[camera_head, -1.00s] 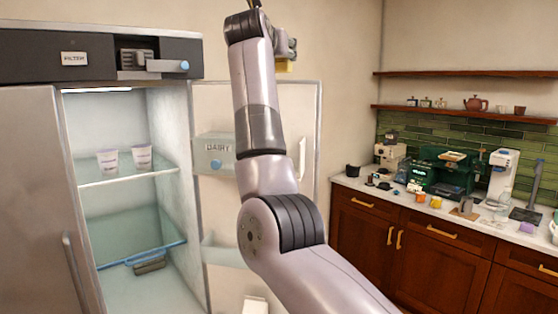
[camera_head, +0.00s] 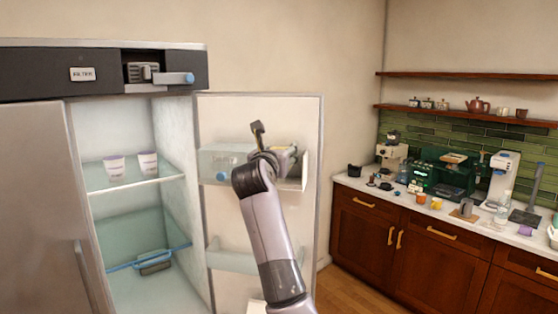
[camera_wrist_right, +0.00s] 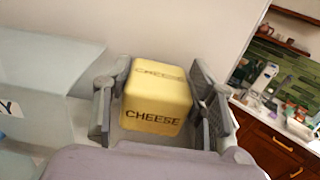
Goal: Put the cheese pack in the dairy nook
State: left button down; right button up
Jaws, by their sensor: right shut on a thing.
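The yellow cheese pack (camera_wrist_right: 157,100) is held between the two fingers of my right gripper (camera_wrist_right: 160,88), its CHEESE lettering facing the wrist camera. In the head view my right gripper (camera_head: 284,158) is at the open fridge door's upper bin, and its wrist hides most of the pack. The dairy nook's translucent front (camera_head: 212,158), with a blue knob (camera_head: 222,175), shows left of my wrist. In the wrist view this translucent front (camera_wrist_right: 45,85) is left of the pack, with the end of its label visible. I cannot tell whether the pack is inside the bin. My left gripper is out of view.
The fridge door (camera_head: 270,112) stands open. A lower door bin (camera_head: 230,260) is beneath the nook. Two white cups stand on a glass fridge shelf (camera_head: 130,180). A counter (camera_head: 350,183) with coffee machines is at the right.

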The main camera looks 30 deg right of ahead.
notch_tip(320, 180, down, 3)
jog(key=shift+f+p, duration=0.1)
jog(key=shift+p, duration=0.5)
jog(key=shift+f, duration=0.2)
jog(key=o, duration=1.3)
jog(key=shift+o, duration=0.2)
